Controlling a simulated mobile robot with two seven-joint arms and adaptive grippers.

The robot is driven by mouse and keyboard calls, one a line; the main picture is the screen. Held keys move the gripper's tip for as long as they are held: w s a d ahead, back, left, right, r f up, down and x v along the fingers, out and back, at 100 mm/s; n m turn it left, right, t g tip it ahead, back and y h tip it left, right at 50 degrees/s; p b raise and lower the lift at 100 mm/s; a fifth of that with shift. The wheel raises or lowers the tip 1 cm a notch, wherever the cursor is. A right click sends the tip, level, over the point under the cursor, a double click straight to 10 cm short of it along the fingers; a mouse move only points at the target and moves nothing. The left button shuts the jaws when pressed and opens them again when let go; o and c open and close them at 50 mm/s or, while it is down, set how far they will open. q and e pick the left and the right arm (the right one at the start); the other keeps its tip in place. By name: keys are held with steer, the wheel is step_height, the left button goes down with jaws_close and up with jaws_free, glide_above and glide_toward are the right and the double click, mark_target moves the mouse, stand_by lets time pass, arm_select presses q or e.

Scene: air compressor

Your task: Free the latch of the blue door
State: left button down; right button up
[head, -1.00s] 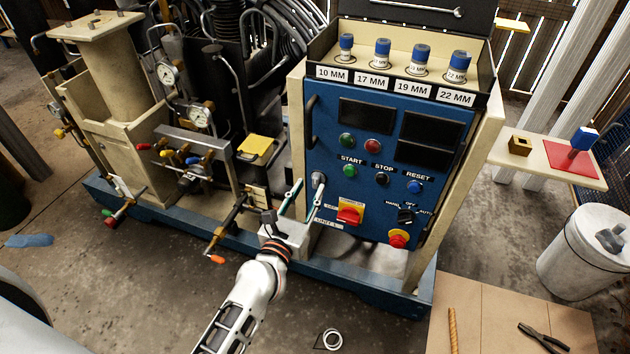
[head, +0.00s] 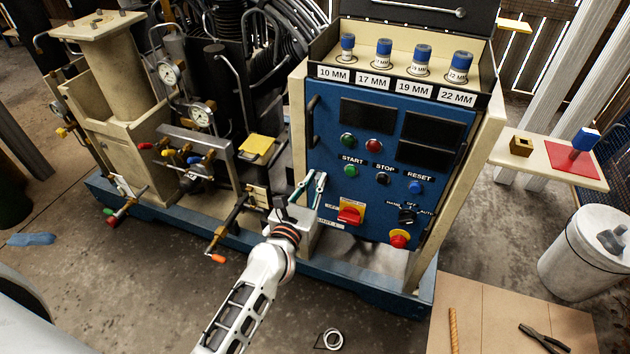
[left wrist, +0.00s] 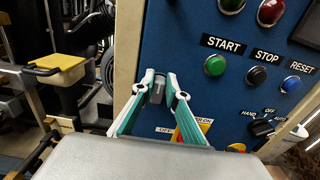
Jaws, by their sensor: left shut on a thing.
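The blue door (head: 331,150) is the front panel of the control cabinet and appears closed. Its latch, a small grey knob (left wrist: 157,89) at the door's left edge, shows between my left gripper's fingertips in the left wrist view. My left gripper (head: 315,176) has its green-and-white fingers shut on the latch from both sides. In the head view the fingertips mostly hide the latch, so its turn angle cannot be told there. My right gripper is not in view.
A black door handle (head: 312,119) stands above the latch. A red switch on a yellow plate (head: 350,213) is just right of my fingers. The start button (head: 350,170) is close by. Yellow-topped and piped machine parts stand to the left.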

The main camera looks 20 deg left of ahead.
arm_select(q)
steer(key=m, duration=0.3)
steer(key=shift+d+r+m, duration=0.1)
steer(key=shift+d+m, duration=0.2)
steer(key=shift+d+f+m+p, duration=0.3)
steer(key=shift+m+p, duration=0.7)
steer(key=shift+m, duration=1.35)
steer(key=shift+d+f+m+p, duration=0.25)
steer(key=shift+m+p, duration=0.7)
steer(key=shift+m, duration=1.45)
steer(key=shift+d+f+m+p, duration=0.15)
steer(key=shift+f+m+p, duration=0.25)
steer(key=shift+m+p, duration=1.3)
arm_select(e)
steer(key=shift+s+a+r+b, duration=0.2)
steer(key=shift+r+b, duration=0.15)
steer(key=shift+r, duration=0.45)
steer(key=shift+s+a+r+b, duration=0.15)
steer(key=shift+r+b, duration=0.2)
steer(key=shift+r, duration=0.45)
arm_select(q)
steer(key=shift+m, duration=0.75)
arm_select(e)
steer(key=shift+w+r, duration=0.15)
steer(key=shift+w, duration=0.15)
